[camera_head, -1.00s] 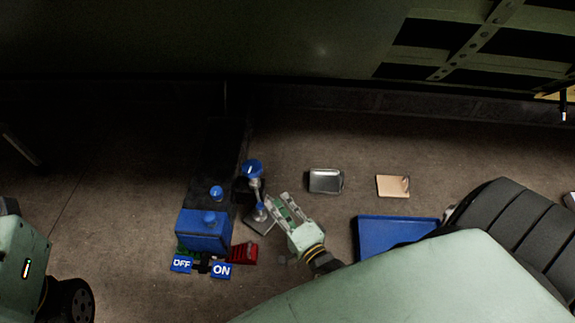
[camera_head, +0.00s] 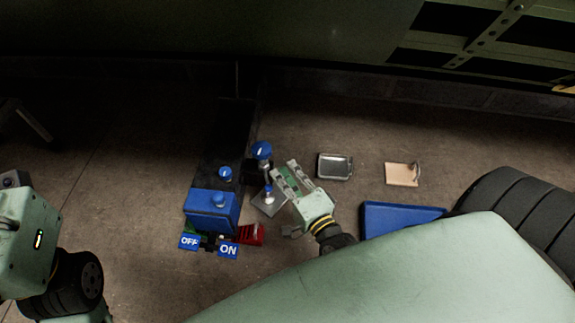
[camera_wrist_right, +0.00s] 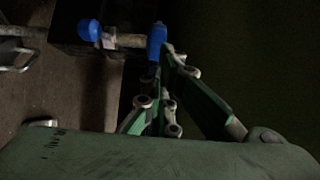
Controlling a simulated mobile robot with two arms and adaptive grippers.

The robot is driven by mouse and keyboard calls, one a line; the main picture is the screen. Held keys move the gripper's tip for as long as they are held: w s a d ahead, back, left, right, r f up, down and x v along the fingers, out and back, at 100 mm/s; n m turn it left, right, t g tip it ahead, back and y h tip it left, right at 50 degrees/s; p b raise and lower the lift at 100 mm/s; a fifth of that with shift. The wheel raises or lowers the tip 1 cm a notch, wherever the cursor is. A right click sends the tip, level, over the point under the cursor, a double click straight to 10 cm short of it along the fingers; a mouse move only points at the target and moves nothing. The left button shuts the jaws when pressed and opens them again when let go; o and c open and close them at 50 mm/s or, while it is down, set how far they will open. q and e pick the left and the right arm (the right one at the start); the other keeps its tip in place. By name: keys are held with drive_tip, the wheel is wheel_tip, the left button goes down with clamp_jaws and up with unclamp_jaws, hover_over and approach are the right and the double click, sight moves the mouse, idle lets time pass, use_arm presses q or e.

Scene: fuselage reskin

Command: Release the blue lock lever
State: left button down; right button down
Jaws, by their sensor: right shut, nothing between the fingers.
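A lever with a blue knob (camera_head: 261,150) and a pale metal stem stands just right of the dark block in the head view. A second, lower blue-tipped part (camera_head: 268,189) is close below it. My right gripper (camera_head: 284,168) is shut and empty, its fingers just right of the stem. In the right wrist view, a blue end (camera_wrist_right: 88,30) and another blue part (camera_wrist_right: 157,38) join by a pale bar, just beyond my fingertips; I cannot tell whether they touch. My left gripper is out of view; only that arm shows at the left edge.
A metal tray (camera_head: 335,167), tan plate (camera_head: 402,174) and blue tray (camera_head: 398,219) lie right.

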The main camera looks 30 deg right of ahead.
drive_tip(key=shift+d+r, duration=0.25)
drive_tip(key=shift+r, duration=0.6)
